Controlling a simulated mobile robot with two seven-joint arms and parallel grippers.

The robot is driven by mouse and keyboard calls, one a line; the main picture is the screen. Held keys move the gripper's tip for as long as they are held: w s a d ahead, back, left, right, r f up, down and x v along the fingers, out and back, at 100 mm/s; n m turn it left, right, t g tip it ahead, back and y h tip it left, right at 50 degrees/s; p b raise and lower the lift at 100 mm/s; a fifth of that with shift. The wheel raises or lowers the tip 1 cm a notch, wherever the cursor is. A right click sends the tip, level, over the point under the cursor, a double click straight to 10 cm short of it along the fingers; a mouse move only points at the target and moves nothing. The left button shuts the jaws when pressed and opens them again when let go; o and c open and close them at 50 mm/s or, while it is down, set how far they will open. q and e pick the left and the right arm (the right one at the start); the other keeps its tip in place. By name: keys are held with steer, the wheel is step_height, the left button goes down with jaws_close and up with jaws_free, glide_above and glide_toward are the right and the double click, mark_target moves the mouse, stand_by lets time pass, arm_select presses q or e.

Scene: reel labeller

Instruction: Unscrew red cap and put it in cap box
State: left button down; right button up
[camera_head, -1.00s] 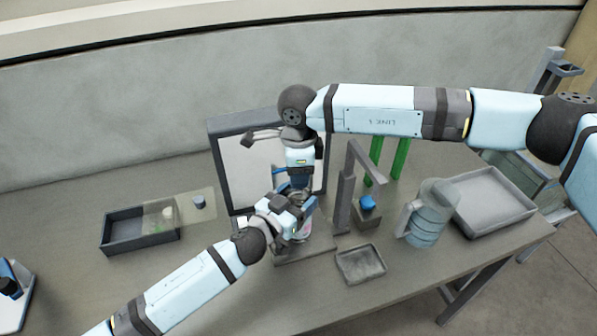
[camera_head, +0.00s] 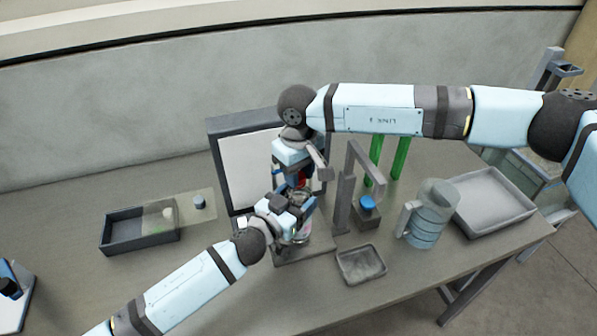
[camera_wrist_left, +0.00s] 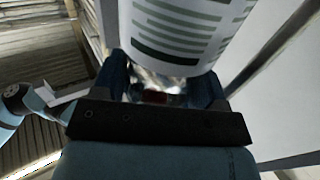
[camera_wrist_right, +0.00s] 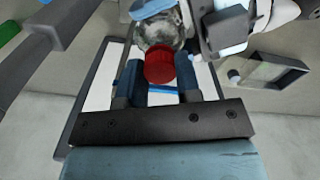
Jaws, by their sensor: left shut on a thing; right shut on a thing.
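The red cap (camera_wrist_right: 160,65) sits on a clear jar (camera_wrist_right: 158,30) in the right wrist view. My right gripper (camera_wrist_right: 159,78) is shut on the cap from above; a bit of red (camera_head: 302,176) shows below it in the head view. My left gripper (camera_head: 296,206) is shut on the jar's body from the side and hides most of it. The left wrist view shows a white label with green lines (camera_wrist_left: 185,30) beyond the fingers. I cannot tell whether the cap is loose. No box is clearly marked as the cap box.
A dark open box (camera_head: 125,241) stands at the left beside a translucent plate. A small grey tray (camera_head: 374,274) lies at the front. A grey post stand (camera_head: 344,205), a clear jug (camera_head: 428,222) and a large tray (camera_head: 508,222) stand to the right. A framed white panel (camera_head: 240,170) stands behind.

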steer(key=shift+r, duration=0.2)
stand_by(0.6)
steer(key=shift+r, duration=0.95)
steer(key=shift+r, duration=0.1)
steer(key=shift+r, duration=1.9)
arm_select(q)
steer(key=shift+c, duration=0.4)
jaws_free()
steer(key=shift+s, duration=0.1)
